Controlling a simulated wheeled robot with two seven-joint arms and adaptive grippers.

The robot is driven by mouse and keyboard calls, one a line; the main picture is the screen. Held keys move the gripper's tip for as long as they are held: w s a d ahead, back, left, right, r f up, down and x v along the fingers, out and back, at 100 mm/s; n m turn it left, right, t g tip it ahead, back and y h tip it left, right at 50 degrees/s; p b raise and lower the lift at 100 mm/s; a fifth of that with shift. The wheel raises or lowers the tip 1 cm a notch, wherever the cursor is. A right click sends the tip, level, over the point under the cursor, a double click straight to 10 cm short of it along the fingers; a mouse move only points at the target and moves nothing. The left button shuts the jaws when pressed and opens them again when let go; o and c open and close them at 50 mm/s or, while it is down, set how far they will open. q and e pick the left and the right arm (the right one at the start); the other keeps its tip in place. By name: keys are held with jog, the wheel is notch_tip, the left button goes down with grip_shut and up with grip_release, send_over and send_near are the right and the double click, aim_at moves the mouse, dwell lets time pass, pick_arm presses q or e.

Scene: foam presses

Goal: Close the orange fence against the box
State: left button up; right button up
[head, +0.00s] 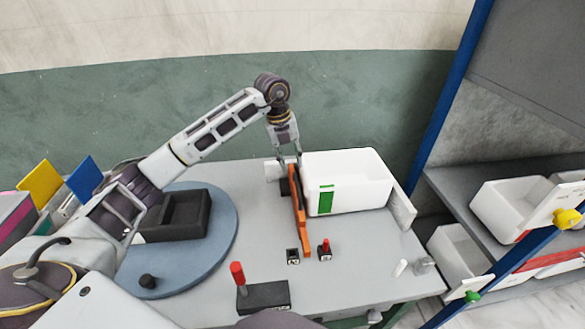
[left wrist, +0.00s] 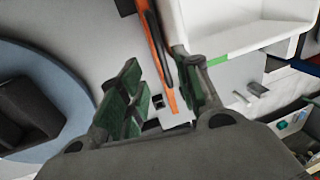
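The orange fence (head: 299,215) is a long thin upright bar on the table, standing along the left side of the white box (head: 352,190). A narrow gap seems to lie between them. The box is open-topped with a green label (head: 326,199). My left gripper (head: 288,159) is over the far end of the fence. In the left wrist view its fingers (left wrist: 165,95) are apart, with the fence (left wrist: 157,50) passing between them in the picture and the box (left wrist: 225,28) to the right. I cannot tell whether a finger touches the fence. My right gripper is not in view.
A blue round plate (head: 220,240) with a dark tray (head: 178,216) lies left. A red-handled lever (head: 238,274) and a small red-topped part (head: 324,248) stand near the front. A grey plate (head: 401,207) flanks the box's right side. Shelves with white bins stand right.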

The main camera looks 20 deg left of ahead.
pick_arm(q)
jog(key=shift+s+a+r, duration=0.1)
jog(key=shift+a+r, duration=0.05)
jog(key=shift+r, duration=0.6)
jog(key=shift+s+a+r, duration=0.1)
jog(key=shift+r, duration=0.65)
jog(key=shift+c, duration=0.2)
